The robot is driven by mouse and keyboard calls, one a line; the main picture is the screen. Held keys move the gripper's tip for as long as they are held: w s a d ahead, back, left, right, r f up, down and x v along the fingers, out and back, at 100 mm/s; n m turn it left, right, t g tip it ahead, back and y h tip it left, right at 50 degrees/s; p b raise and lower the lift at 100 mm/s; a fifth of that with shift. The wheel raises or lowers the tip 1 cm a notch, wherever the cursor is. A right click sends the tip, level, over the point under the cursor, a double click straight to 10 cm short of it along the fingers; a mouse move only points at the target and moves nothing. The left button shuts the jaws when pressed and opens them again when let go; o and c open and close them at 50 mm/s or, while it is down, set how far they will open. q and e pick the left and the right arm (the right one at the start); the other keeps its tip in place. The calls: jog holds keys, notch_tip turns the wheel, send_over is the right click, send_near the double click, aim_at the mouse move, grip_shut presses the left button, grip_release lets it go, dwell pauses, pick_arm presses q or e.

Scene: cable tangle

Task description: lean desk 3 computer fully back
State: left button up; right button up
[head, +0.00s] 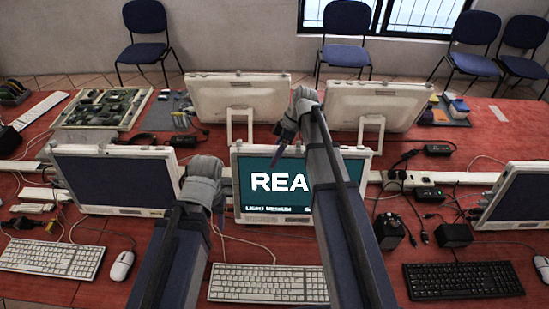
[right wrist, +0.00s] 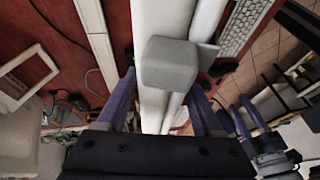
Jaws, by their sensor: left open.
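The computer in the middle of the front row (head: 235,157), a white-framed unit with a teal screen (head: 262,190) reading "REA", faces me; my right arm hides its right part. I cannot read a desk number. My right gripper (head: 281,142) is at its top edge. In the right wrist view its purple fingers (right wrist: 166,95) lie either side of the computer's white edge (right wrist: 152,20) and a grey block (right wrist: 168,65); contact is unclear. My left gripper (head: 207,185) is low by the computer's left side, open, its fingers mostly hidden by the wrist.
A dark-screened computer (head: 115,180) stands left, another (head: 515,197) right, and two (head: 240,98) face away behind. Keyboards (head: 268,283), a mouse (head: 121,266), black boxes (head: 455,235) and loose cables crowd the red desk. A white power strip (head: 450,178) runs behind at right.

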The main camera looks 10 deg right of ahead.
jog(key=shift+o, duration=1.2)
jog(key=shift+w+d+f, duration=0.1)
jog(key=shift+w, duration=0.1)
jog(key=shift+s, duration=0.1)
jog(key=shift+p+v, duration=0.7)
jog(key=shift+v, duration=0.05)
jog(key=p+v, duration=0.5)
jog(key=v, duration=0.1)
jog(key=shift+r+p, duration=0.25)
jog(key=shift+p, duration=0.15)
jog(key=shift+f, duration=0.1)
